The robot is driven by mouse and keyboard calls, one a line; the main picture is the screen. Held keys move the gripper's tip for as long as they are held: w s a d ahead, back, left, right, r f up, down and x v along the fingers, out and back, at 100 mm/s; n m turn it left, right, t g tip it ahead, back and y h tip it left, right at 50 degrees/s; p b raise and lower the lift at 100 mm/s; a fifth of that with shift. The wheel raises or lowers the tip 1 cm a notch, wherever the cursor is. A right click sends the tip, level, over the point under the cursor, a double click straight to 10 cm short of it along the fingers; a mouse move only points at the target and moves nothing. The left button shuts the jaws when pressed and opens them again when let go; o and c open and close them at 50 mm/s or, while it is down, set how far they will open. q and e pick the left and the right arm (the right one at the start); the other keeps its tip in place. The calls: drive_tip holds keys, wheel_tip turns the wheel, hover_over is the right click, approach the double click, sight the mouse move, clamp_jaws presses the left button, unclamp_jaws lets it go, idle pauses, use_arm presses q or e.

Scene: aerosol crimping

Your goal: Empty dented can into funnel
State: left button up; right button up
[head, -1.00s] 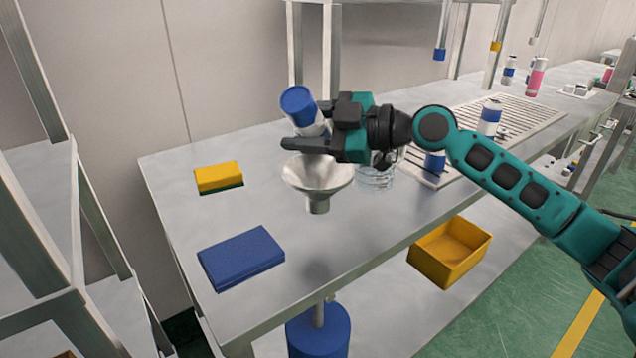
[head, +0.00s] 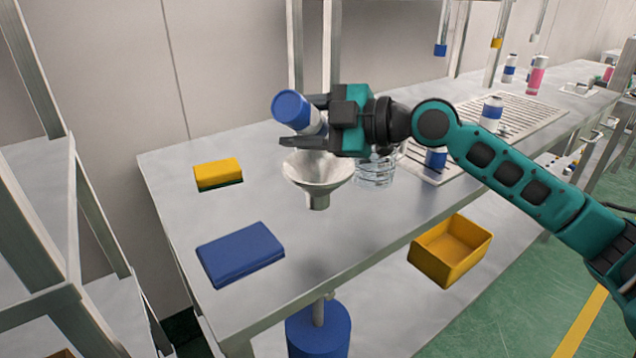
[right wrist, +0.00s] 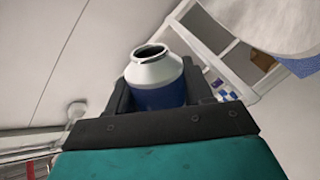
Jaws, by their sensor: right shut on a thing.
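My right gripper (head: 304,122) is shut on the dented can (head: 292,108) above the metal funnel (head: 318,178). The can is tilted, its blue end up and to the left, its white part down towards the right, partly hidden by the fingers. In the right wrist view the can (right wrist: 158,80) shows a blue body, a pale shoulder and an open round mouth. Any dent or flow from the mouth cannot be made out. The funnel stands upright over the table, below the gripper. My left gripper is not in view.
A clear container (head: 375,170) is right beside the funnel. A yellow sponge (head: 218,174) and a folded blue cloth (head: 240,255) lie left. A slatted rack (head: 520,115) holds cans behind my arm. A yellow bin (head: 450,252) and blue drum (head: 318,332) are below the tabletop.

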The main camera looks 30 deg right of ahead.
drive_tip(key=shift+s+n, duration=0.1)
drive_tip(key=shift+n, duration=0.2)
drive_tip(key=shift+a, duration=0.1)
drive_tip(key=shift+f+n+b, duration=0.2)
drive_tip(key=shift+n+b, duration=0.15)
drive_tip(key=shift+n, duration=0.05)
drive_tip(key=shift+s+a+f+n+h, duration=0.2)
drive_tip(key=shift+n+h, duration=0.1)
drive_tip(key=shift+n, duration=0.3)
drive_tip(key=shift+a+n, duration=0.1)
drive_tip(key=shift+n, duration=0.4)
drive_tip(key=shift+f, duration=0.1)
drive_tip(key=n, duration=0.1)
drive_tip(key=n+t+h, duration=0.1)
drive_tip(key=shift+s+a+f+n, duration=0.15)
drive_tip(key=shift+a+f+n, duration=0.05)
drive_tip(key=shift+f+n, duration=0.2)
